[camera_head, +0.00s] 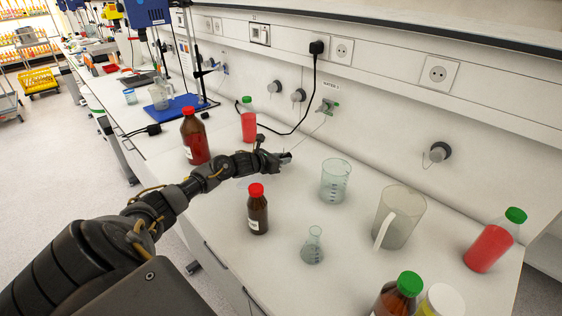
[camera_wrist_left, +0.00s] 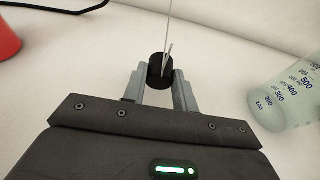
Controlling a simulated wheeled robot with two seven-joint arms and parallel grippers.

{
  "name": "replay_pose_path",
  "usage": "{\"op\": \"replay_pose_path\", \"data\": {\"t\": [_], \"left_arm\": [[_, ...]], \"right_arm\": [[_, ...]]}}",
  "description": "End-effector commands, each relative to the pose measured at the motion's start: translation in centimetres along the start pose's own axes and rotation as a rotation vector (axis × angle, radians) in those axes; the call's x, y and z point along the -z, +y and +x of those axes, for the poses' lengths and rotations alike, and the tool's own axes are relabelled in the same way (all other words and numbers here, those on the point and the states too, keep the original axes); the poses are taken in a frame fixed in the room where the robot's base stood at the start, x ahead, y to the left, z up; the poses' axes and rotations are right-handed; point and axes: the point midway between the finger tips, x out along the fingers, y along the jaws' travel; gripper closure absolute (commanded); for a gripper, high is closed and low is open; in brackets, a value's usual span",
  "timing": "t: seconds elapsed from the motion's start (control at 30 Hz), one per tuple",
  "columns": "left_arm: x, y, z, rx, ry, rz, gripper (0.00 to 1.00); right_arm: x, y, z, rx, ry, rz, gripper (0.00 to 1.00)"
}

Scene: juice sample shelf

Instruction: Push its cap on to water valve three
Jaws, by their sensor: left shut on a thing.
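Water valve three is the green fitting (camera_head: 328,106) on the back wall, under a small label reading WATER 3 (camera_head: 331,85). My left gripper (camera_head: 286,157) is over the bench, below and left of the valve and apart from it. In the left wrist view, its two fingers (camera_wrist_left: 160,88) are shut on a small black cap (camera_wrist_left: 157,68). A thin line (camera_wrist_left: 170,22) runs up from the cap. In the head view, a thin line (camera_head: 311,131) runs between the valve and the gripper. The cap is hard to make out there. My right gripper is out of view.
A beaker (camera_head: 335,180) stands right of the gripper, with a jug (camera_head: 398,217) beyond it. A brown bottle (camera_head: 258,211) and a flask (camera_head: 313,246) stand nearer. A red bottle (camera_head: 249,122) stands behind my arm. A black cable (camera_head: 314,85) hangs left of the valve.

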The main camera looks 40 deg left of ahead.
Motion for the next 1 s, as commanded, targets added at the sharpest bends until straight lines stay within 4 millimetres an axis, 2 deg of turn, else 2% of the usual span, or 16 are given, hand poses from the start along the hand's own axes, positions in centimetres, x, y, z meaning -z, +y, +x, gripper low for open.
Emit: {"op": "replay_pose_path", "data": {"t": [0.03, 0.13, 0.47, 1.0], "left_arm": [[-0.9, 0.0, -0.3, 0.000, -0.001, 0.001, 1.00], [-1.8, 0.0, -0.6, 0.001, -0.001, 0.001, 1.00], [-2.6, 0.0, -0.9, 0.000, 0.001, 0.000, 1.00], [-8.9, -0.3, -3.0, 0.005, 0.001, 0.001, 1.00]], "right_arm": [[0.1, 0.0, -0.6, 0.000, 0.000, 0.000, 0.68], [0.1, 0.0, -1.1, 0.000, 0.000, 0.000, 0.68], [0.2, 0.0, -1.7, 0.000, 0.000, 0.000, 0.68], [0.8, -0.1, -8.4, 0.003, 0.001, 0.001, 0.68]]}}
